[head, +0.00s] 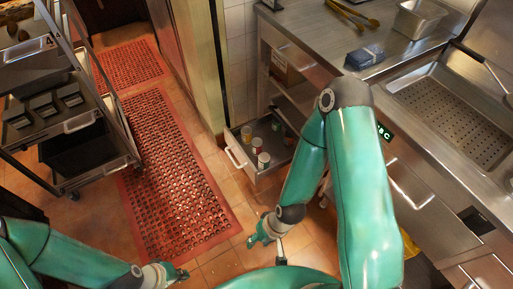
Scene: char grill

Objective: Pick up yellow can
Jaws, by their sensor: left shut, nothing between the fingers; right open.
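Several small cans stand upright in an open drawer (236,152) low under the counter. The middle one, a can with a yellowish look (257,145), seems to be the yellow can, but it is too small to be sure. A pale can (246,133) stands behind it, and a white and reddish can (263,160) stands in front. My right gripper (258,234) is open and empty, apart from the drawer and lower in the picture. My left gripper (172,273) is shut and empty near the bottom edge, further from the drawer.
A metal rack cart (92,118) stands at the left. Red perforated mats (170,170) lie on the tiled floor. The steel counter (330,50) holds a blue package (365,57), tongs (352,14) and a metal pan (418,18). My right arm covers part of the counter front.

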